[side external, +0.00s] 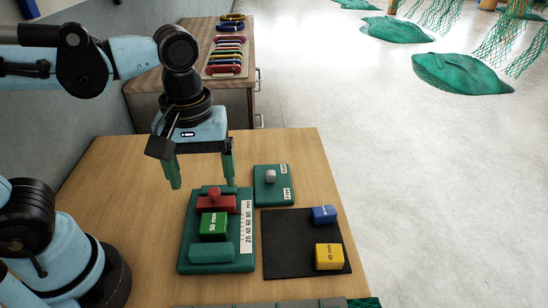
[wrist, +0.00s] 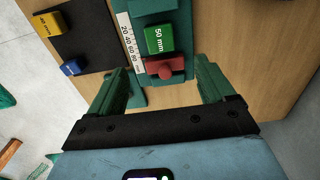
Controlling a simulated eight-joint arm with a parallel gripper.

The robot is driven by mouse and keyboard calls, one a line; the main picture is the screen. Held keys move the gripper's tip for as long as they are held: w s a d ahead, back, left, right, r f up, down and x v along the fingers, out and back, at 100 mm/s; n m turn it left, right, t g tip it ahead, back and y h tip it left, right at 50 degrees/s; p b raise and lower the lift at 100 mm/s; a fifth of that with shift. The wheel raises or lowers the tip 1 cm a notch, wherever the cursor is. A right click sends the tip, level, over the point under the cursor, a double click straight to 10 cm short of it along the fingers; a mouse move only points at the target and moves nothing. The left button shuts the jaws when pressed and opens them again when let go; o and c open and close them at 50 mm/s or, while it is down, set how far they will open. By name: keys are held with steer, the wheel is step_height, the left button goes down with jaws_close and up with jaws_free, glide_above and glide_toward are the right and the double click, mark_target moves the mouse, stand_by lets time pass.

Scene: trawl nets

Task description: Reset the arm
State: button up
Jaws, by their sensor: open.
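My gripper (side external: 201,176) is open and empty, with its two green fingers spread apart above the far end of the green gauge fixture (side external: 236,263). The wrist view shows the same open fingers (wrist: 165,88) on either side of the fixture's red slider. In the fixture sit a red slider with a knob (side external: 216,203) and a green block marked 50 mm (side external: 213,228). The block also shows in the wrist view (wrist: 159,39). A white scale strip runs along the fixture's right side. The fingers appear clear of the red slider.
A black mat (side external: 286,262) right of the fixture holds a blue block (side external: 324,214) and a yellow block (side external: 329,256). A small green switch box (side external: 262,190) with a grey knob stands behind the mat. A cabinet with coloured items (side external: 228,50) stands at the back.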

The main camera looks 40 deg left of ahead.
steer(key=w+a+f+m+t, duration=0.1)
steer(key=w+a+m+t, duration=0.4)
steer(key=a+m+t, duration=0.2)
steer(key=shift+w+a+m, duration=0.25)
steer(key=shift+a+m, duration=0.4)
steer(key=shift+m, duration=0.35)
